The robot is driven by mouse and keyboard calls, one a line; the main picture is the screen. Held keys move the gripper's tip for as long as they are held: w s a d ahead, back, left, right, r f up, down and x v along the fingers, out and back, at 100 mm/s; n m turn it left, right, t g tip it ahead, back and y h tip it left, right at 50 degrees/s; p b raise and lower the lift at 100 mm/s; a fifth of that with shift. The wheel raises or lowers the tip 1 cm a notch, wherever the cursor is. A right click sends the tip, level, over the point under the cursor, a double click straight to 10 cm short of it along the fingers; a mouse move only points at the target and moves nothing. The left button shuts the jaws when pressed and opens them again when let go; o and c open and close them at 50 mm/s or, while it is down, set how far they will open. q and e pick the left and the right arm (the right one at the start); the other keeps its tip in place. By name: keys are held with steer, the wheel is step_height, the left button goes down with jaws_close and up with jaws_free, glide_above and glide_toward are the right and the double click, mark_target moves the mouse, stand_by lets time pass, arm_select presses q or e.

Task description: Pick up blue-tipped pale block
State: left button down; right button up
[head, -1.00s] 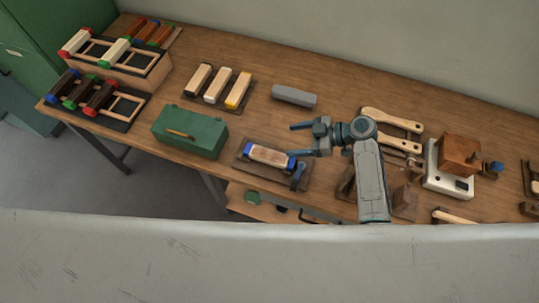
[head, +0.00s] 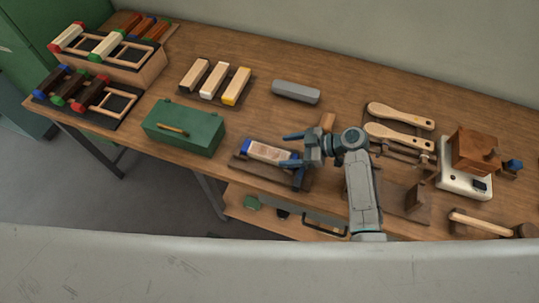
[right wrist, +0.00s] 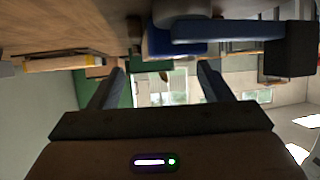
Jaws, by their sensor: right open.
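The blue-tipped pale block (head: 268,153) lies in a dark wooden fixture (head: 240,165) near the table's front edge. Its left blue end shows; its right end is partly covered by my gripper. My left gripper is not in view.
A green toolbox (head: 184,128) stands left of the fixture. Behind are pale blocks (head: 212,80) on a dark tray and a grey block (head: 296,91). Wooden brushes (head: 400,115) and a scale (head: 462,183) with a brown box are at right. Racks (head: 105,50) with tipped blocks stand far left.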

mark_target(270, 152)
steer(key=x, duration=0.5)
steer(key=shift+s+a+r+b, duration=0.1)
steer(key=shift+s+a+b, duration=0.05)
steer(key=shift+b, duration=0.15)
steer(key=c, duration=1.1)
